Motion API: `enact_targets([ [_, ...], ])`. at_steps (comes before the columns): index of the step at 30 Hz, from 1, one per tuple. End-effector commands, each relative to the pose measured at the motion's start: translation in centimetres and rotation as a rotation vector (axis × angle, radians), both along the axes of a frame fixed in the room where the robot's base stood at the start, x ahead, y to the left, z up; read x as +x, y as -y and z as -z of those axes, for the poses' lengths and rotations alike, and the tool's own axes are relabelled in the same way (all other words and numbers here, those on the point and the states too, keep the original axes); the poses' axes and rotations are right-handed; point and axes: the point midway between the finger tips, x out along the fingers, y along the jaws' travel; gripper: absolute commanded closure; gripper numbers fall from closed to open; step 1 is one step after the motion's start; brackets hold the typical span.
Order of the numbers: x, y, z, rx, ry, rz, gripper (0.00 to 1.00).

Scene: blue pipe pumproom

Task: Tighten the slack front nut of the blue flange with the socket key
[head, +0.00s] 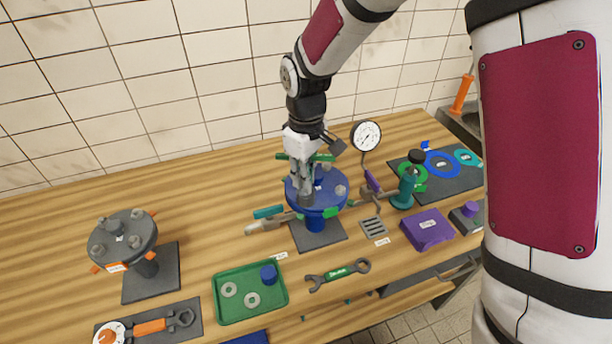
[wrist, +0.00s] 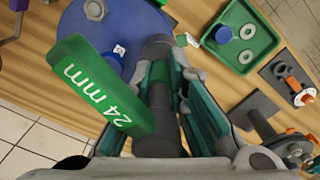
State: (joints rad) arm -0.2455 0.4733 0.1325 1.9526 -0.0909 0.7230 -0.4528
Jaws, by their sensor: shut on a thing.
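The blue flange (head: 328,203) stands on a dark base plate in the middle of the bench. A grey nut (head: 341,190) shows at its right side. My gripper (head: 304,180) is above the flange, shut on the socket key. The key's green bar handle (head: 290,156) is at the top. In the wrist view my gripper (wrist: 168,85) grips the dark shaft, and the green handle (wrist: 95,85) reads "24 mm". The key's socket end (wrist: 158,45) is over the blue flange's edge (wrist: 85,30). The front nut is hidden, so I cannot tell whether the socket sits on it.
A pressure gauge (head: 366,135) and a teal valve (head: 405,190) stand close to the right. A green tray (head: 250,314) with washers and a spanner (head: 338,274) lie in front. A grey flange (head: 123,237) stands at the left.

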Motion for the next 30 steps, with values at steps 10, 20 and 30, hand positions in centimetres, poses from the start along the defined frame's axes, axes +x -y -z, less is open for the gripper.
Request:
enact_targets([
  [10, 0.0, -0.2, -0.3, 0.003, 0.002, -0.089, 1.0],
  [20, 0.1, -0.2, -0.7, 0.003, 0.003, -0.089, 1.0],
  [30, 0.0, -0.2, -1.8, 0.003, 0.003, -0.089, 1.0],
])
